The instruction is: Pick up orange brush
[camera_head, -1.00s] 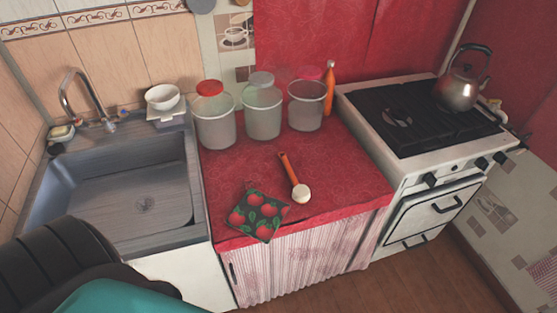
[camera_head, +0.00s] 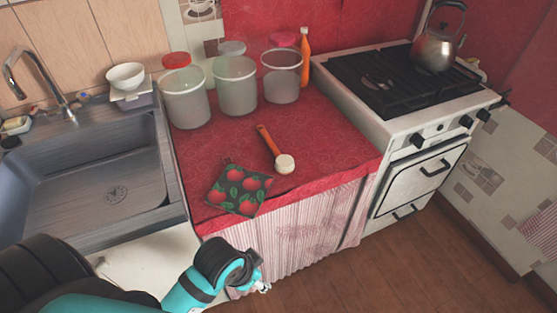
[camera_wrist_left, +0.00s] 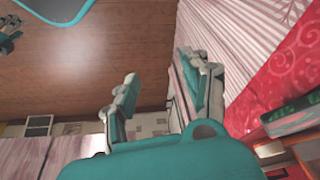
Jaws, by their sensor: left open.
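The orange brush (camera_head: 267,138) lies on the red oilcloth counter (camera_head: 325,150) in the head view. It has an orange handle pointing away and a round cream head toward the counter's front. My left gripper (camera_head: 262,286) is low in front of the counter's curtain, below and apart from the brush. In the left wrist view its two fingers (camera_wrist_left: 157,66) are spread with nothing between them.
A cherry-patterned pot holder (camera_head: 240,190) lies left of the brush near the front edge. Several lidded containers (camera_head: 235,85) and an orange bottle (camera_head: 305,58) stand behind. The sink (camera_head: 95,190) is left and the stove (camera_head: 405,90) right. Counter right of the brush is clear.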

